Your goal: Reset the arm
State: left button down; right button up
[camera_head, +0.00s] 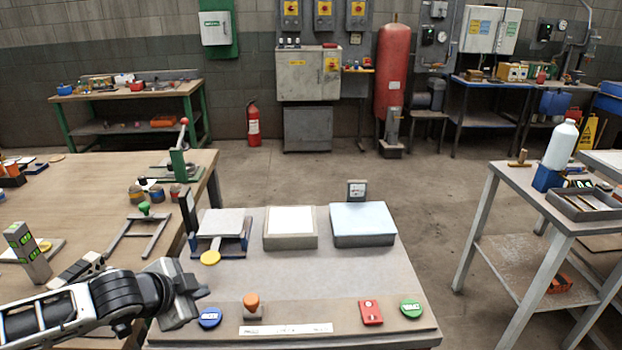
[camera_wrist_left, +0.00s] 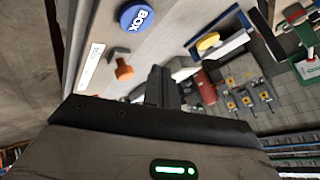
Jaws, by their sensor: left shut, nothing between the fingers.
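My left arm (camera_head: 100,300) comes in from the left, and my left gripper (camera_head: 197,291) is at the left edge of the grey work table (camera_head: 330,278). Its fingers are shut with nothing between them; they also show in the left wrist view (camera_wrist_left: 160,88). My right gripper is not in view.
An orange knob (camera_head: 251,301), a red block (camera_head: 370,312) and a green round button (camera_head: 411,308) line the table's front. A white-topped box (camera_head: 290,228) and a pale blue-topped box (camera_head: 363,224) stand behind. A wooden bench (camera_head: 110,180) with tools is at left.

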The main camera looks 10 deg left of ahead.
pick_arm(q)
jog(key=s+d+f+n+h, duration=0.1)
jog(key=s+d+f+h, duration=0.2)
jog(key=d, duration=0.4)
jog(key=s+d+f+n, duration=0.2)
jog(key=s+d+f, duration=0.2)
jog(key=d+f, duration=0.15)
jog(key=s+d+f+n+y, duration=0.1)
jog(key=s+f+n, duration=0.2)
jog(key=s, duration=0.2)
jog(key=s+f+n+t+y, duration=0.1)
jog(key=s+f+n, duration=0.1)
jog(key=s, duration=0.4)
jog(key=shift+d+f+n, duration=0.35)
jog(key=shift+f+n, duration=0.05)
jog(key=shift+f, duration=0.15)
